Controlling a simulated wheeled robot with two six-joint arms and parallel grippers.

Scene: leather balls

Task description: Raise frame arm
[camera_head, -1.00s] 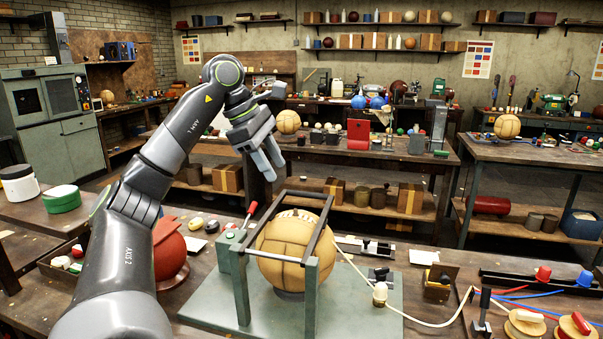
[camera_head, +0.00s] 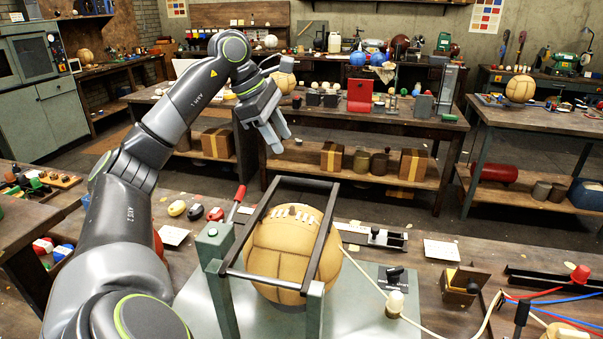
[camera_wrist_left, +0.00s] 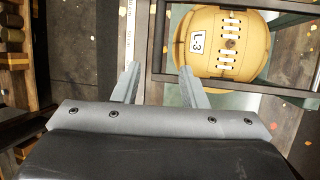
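The frame arm (camera_head: 322,236) is a dark rectangular frame of bars. It lies over a tan laced leather ball (camera_head: 285,255), with green-grey posts at its near side. The wrist view shows the ball (camera_wrist_left: 222,62) with an "L-3" label and part of the dark frame around it. My left gripper (camera_head: 280,140) hangs in the air beyond the far bar in the head view, fingers pointing down. In the wrist view my left gripper (camera_wrist_left: 159,82) is open, with nothing between its fingers. It looks clear of the bars. My right gripper is not in view.
A pale cord runs from the ball toward the right. A second bench stands beyond an aisle.

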